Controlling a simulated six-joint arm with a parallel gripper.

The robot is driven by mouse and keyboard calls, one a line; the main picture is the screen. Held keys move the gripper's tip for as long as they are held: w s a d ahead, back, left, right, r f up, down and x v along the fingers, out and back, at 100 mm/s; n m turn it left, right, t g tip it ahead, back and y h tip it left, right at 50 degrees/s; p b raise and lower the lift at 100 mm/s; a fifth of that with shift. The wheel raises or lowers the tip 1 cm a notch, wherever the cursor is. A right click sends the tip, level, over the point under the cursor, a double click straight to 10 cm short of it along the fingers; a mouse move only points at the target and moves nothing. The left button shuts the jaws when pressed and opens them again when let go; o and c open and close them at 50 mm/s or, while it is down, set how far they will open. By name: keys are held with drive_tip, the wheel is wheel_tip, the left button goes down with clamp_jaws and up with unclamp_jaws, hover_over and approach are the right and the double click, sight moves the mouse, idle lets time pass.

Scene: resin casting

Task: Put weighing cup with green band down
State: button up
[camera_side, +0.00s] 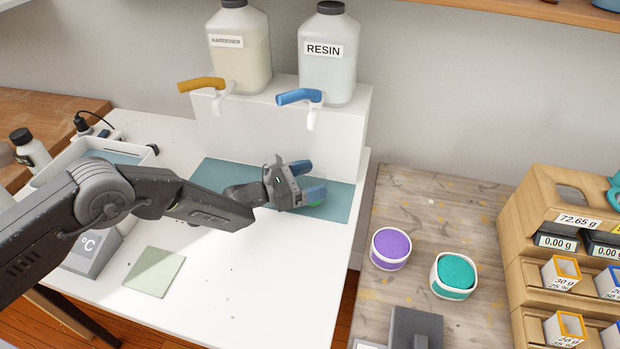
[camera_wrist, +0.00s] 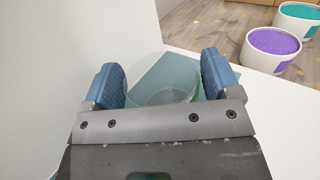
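The clear weighing cup (camera_side: 316,192) is at the right end of my gripper (camera_side: 302,181) in the side view, over the teal mat (camera_side: 340,201) below the dispensers. A little green shows on it; much of it is hidden by the fingers. In the wrist view the cup (camera_wrist: 163,93) sits between the two blue finger pads of my gripper (camera_wrist: 162,82), which appear to touch its walls on both sides. Its lower part is hidden by the gripper body. I cannot tell whether its base touches the mat.
A hardener bottle (camera_side: 240,52) and a resin bottle (camera_side: 328,60) with taps stand on the white block (camera_side: 270,135) behind. Purple (camera_side: 391,248) and teal (camera_side: 453,275) tubs stand right. A pale green square (camera_side: 154,272) lies front left. The white table's front middle is clear.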

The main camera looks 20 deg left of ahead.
drive_tip(key=shift+o, duration=1)
drive_tip(key=shift+r, duration=0.15)
drive_tip(key=shift+s+a, duration=0.15)
drive_tip(key=shift+a, duration=0.1)
drive_tip(key=shift+v, duration=1.05)
wheel_tip(320, 180, up, 6)
drive_tip(key=shift+s+a+f, duration=0.1)
drive_tip(key=shift+a+f, duration=0.05)
drive_tip(key=shift+r, duration=0.65)
